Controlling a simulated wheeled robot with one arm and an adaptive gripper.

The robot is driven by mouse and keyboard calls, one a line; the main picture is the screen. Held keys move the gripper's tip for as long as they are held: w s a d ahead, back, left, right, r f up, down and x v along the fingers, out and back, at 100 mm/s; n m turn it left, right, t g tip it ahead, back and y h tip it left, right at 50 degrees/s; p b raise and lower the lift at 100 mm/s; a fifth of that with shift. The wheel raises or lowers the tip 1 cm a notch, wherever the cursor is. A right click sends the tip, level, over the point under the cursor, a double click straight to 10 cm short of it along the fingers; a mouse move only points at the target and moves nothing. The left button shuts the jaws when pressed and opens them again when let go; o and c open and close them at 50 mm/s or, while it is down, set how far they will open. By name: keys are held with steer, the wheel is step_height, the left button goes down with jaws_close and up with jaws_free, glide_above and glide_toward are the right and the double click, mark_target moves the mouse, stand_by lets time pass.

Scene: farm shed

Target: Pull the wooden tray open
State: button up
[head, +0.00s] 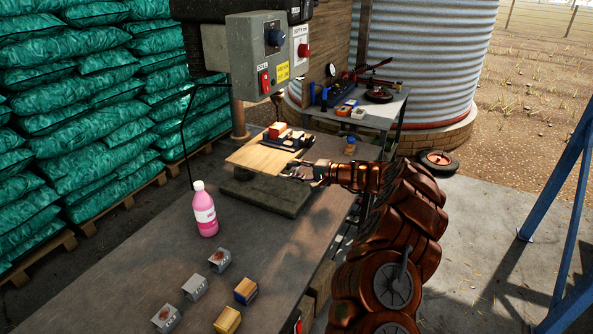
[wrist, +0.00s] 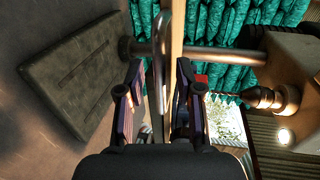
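The wooden tray (head: 258,160) is a flat, light brown board above a dark grey slab on the workbench. In the wrist view the tray (wrist: 176,35) shows edge-on as a thin upright strip. A curved metal bar (wrist: 161,55) stands close to its left side there. My gripper (head: 298,172) is at the tray's near right edge. In the wrist view my gripper (wrist: 160,85) has its two fingers apart, with the bar and the tray's edge between or just beyond them. I cannot tell whether either finger touches them.
A dark vise (head: 290,141) and a wooden block with red (head: 278,130) rest on the tray. The grey slab (head: 262,196) is below. A pink bottle (head: 205,212) and several small blocks stand nearer. A grey control box (head: 262,52) hangs above.

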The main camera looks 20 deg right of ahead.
jaws_close()
stand_by(0.5)
